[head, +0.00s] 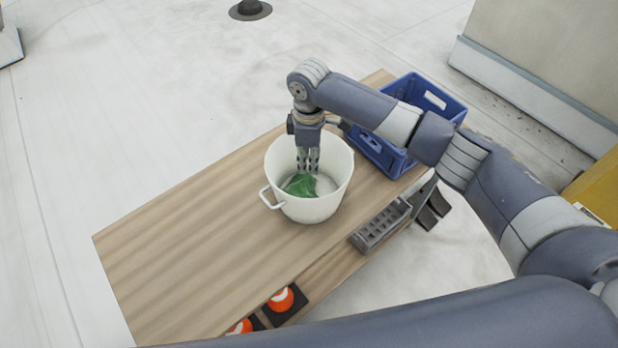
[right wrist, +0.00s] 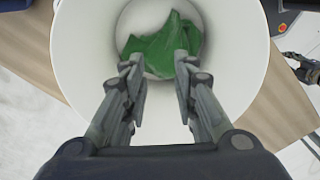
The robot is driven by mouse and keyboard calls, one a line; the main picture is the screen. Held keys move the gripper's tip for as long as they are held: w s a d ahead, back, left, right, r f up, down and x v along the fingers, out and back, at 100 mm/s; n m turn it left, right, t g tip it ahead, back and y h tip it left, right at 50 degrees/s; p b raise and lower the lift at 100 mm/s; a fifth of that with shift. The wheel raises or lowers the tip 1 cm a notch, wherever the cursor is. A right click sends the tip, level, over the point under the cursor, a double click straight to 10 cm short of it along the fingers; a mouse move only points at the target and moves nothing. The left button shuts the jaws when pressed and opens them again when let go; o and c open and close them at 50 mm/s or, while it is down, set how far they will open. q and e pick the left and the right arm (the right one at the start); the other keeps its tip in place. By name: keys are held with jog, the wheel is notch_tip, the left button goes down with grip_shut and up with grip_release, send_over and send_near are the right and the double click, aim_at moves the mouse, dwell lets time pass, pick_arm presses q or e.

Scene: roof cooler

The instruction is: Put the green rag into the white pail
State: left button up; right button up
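The white pail (head: 309,207) stands upright on the wooden table (head: 190,250). The green rag (head: 300,186) lies crumpled on the bottom inside the pail; the rag also shows in the right wrist view (right wrist: 163,48). My right gripper (head: 308,166) points straight down into the pail's mouth, above the rag. In the right wrist view the right gripper's fingers (right wrist: 158,72) are spread apart with a gap between them, and nothing is held. The pail's white wall (right wrist: 85,55) surrounds the fingers there.
A blue crate (head: 440,99) stands behind the pail at the table's far right. The table's left half is clear.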

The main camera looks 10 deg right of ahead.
jog(key=o, duration=0.4)
jog(key=o, duration=0.7)
notch_tip(320, 180, up, 6)
jog(key=p, duration=0.5)
jog(key=shift+f+p, duration=0.25)
jog(key=shift+p, duration=0.05)
